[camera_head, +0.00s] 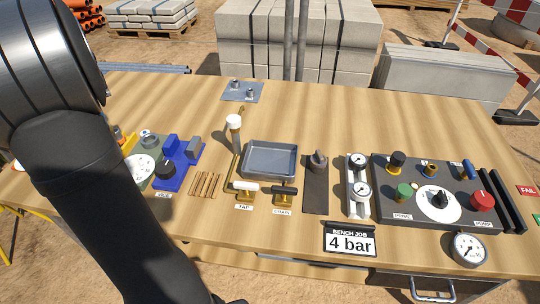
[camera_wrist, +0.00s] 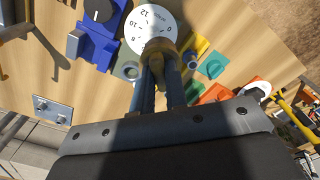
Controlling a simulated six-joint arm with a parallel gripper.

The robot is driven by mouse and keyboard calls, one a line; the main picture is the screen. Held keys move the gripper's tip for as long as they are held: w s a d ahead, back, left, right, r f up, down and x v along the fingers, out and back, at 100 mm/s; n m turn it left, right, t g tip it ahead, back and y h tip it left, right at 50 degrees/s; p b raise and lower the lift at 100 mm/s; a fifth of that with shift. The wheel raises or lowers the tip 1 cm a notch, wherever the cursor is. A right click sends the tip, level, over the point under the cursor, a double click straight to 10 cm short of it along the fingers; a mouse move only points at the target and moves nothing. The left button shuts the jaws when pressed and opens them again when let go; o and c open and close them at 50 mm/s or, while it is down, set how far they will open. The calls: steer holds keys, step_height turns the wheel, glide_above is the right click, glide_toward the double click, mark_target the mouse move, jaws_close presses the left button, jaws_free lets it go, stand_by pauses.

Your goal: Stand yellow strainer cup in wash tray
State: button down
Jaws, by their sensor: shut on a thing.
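The wash tray (camera_head: 270,160) is a grey, shallow rectangular tray near the middle of the bench in the head view. It looks empty. In the wrist view my gripper (camera_wrist: 162,70) is shut on a small yellow-brown piece, which looks like the yellow strainer cup (camera_wrist: 158,47). The fingers partly hide it, and shadow dulls its colour. It is in front of the white dial in that view; whether it touches anything below is unclear. In the head view my arm covers the left of the bench and hides my gripper and the cup.
A blue vice (camera_head: 172,172) and a white dial (camera_head: 140,170) lie left of the tray. A tap (camera_head: 246,187) and a second valve (camera_head: 284,192) stand at its front.

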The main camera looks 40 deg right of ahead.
stand_by(0.5)
steer(key=s+d+m, duration=0.2)
steer(key=d, duration=1)
steer(key=s+d+m, duration=0.3)
steer(key=d, duration=1)
steer(key=s+d+f+m, duration=0.2)
steer(key=s+d+f, duration=0.1)
steer(key=s+d, duration=0.3)
steer(key=s+d+f+m, duration=0.2)
steer(key=s+d, duration=0.4)
steer(key=d, duration=0.3)
steer(key=shift+s+d+f, duration=0.15)
steer(key=shift+d+f, duration=0.15)
steer(key=shift+f, duration=0.3)
steer(key=shift+f, duration=2.55)
steer(key=shift+f, duration=0.3)
